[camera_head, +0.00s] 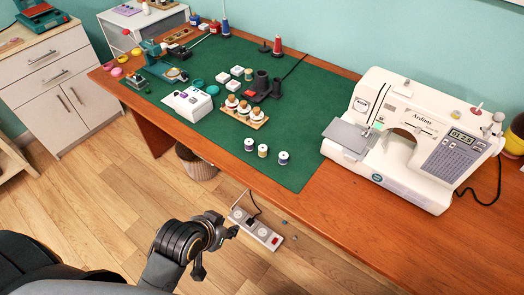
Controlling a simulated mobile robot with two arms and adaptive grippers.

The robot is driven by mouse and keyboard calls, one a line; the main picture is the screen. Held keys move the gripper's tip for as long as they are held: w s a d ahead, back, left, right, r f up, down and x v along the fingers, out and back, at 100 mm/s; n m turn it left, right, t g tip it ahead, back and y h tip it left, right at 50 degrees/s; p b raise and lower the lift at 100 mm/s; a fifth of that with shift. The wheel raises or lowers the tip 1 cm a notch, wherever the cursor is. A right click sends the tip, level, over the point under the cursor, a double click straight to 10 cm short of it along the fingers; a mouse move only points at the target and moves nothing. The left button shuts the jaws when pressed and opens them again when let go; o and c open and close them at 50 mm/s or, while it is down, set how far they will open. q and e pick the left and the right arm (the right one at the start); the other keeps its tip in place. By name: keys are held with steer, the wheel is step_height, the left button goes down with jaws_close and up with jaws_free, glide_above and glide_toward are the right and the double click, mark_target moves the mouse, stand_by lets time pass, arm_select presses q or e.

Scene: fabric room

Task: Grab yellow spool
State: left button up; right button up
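Three small thread spools stand upright in a row near the front edge of the green mat (300,178). The left spool (249,145) and the right spool (283,158) look white and blue. The middle spool (262,150) looks paler, perhaps yellowish, but it is too small to be sure of its colour. My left gripper (217,251) is in front of the table, over the floor and below the spools in the picture, well apart from them. Its fingers look spread, with nothing between them. My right gripper is not in view.
A white sewing machine (420,135) stands on the right of the wooden table (400,230). A wooden rack (245,117) with several spools and a white box (190,103) stand behind the row. A power strip (262,233) and a basket (197,165) are on the floor.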

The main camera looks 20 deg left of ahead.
arm_select(q)
steer(key=w+r+t, duration=0.7)
steer(key=w+r, duration=0.1)
steer(key=w, duration=0.4)
glide_toward(262, 149)
steer(key=w, duration=0.1)
steer(key=w+f, duration=0.1)
steer(key=w, duration=0.1)
steer(key=shift+w+a+n, duration=0.1)
steer(key=shift+n, duration=0.2)
steer(key=shift+x, duration=2.95)
steer(key=shift+f, duration=0.15)
steer(key=c, duration=0.4)
